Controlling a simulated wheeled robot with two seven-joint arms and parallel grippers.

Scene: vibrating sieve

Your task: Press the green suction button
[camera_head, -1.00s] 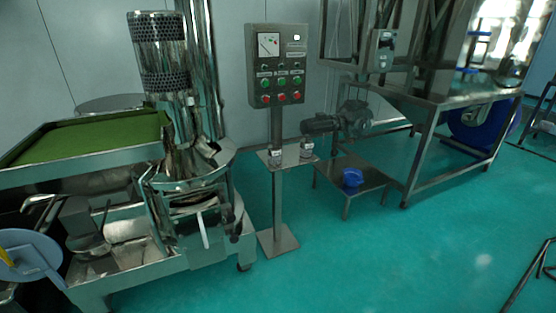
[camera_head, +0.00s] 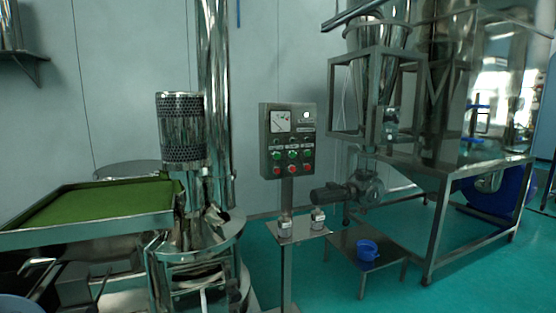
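A grey control box (camera_head: 265,145) on a metal post stands near the middle of the head view. It has a white dial (camera_head: 280,121) at the upper left and a small light-coloured item at the upper right. Below is a row of green buttons: left (camera_head: 277,156), middle (camera_head: 292,155) and right (camera_head: 307,154). Red buttons (camera_head: 292,170) sit under them. The labels are too small to read, so I cannot tell which green button is suction. Neither of my grippers is in view.
A steel sieve machine with a green-bedded tray (camera_head: 95,203) stands left of the post. A small shelf (camera_head: 300,233) with two small items is below the box. Green floor shows between.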

